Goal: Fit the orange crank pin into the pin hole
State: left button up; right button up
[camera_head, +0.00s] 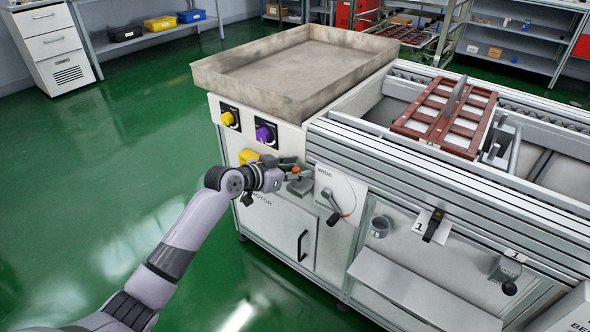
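My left gripper (295,174) reaches in from the left and is in front of the cabinet's front panel, left of the WIDE plate. A small orange piece, which looks like the orange crank pin (293,174), shows between its fingers, and the fingers look closed on it. The crank (339,207) on the white WIDE plate (326,184) is just right of the gripper, apart from it. It has a dark knob and a small reddish spot. The pin hole is too small to make out. My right gripper is out of view.
Yellow (228,118) and purple (264,134) knobs sit above the gripper. A yellow part (248,156) is partly behind my wrist. A grey tray (290,75) tops the cabinet. The conveyor (450,165) with a brown rack (426,126) extends right. Green floor is open at left.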

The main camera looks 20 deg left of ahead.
pick_arm(q)
jog(key=v, duration=1.2)
